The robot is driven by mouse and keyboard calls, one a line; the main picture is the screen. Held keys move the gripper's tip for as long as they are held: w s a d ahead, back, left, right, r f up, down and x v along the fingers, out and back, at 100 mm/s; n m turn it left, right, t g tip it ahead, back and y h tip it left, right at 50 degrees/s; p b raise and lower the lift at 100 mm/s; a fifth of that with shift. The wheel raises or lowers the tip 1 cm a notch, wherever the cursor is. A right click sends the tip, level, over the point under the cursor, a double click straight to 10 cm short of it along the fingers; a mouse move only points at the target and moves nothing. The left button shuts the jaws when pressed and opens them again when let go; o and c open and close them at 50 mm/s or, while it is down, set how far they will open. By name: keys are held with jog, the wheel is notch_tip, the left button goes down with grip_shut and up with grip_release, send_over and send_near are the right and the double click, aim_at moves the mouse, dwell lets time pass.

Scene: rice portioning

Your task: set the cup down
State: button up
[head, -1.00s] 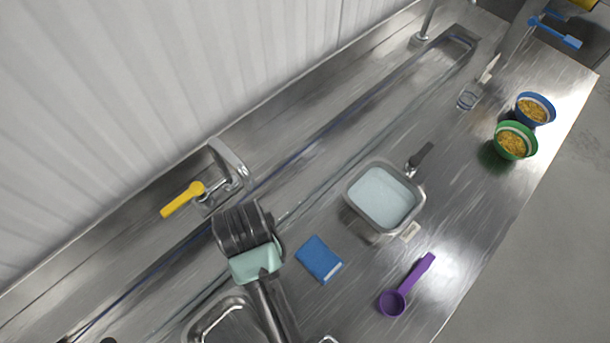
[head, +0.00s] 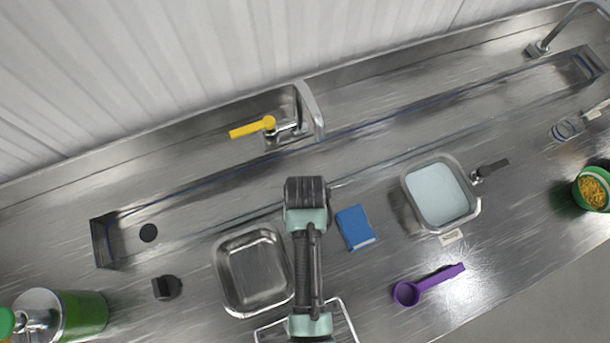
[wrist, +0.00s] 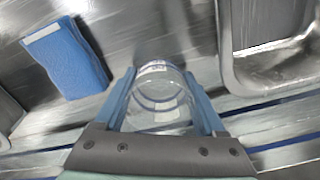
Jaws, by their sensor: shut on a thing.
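A clear cup (wrist: 158,98) sits between the two blue-grey fingers of my gripper (wrist: 163,92) in the wrist view. The gripper is shut on it. The cup is over the bare metal counter, and I cannot tell whether its base touches. In the head view my arm hides the gripper and the cup. The arm's end is between the blue sponge (head: 354,227) and the empty metal tray (head: 228,270). The sponge also shows at the left of the wrist view (wrist: 66,58), and the tray at the right (wrist: 232,65).
A metal container (head: 474,210) of pale contents and a purple scoop (head: 432,284) are to the right. A long trough (head: 365,128) runs behind.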

jog(key=shift+f, duration=0.3)
jog(key=shift+f, duration=0.1)
jog(key=o, duration=1.3)
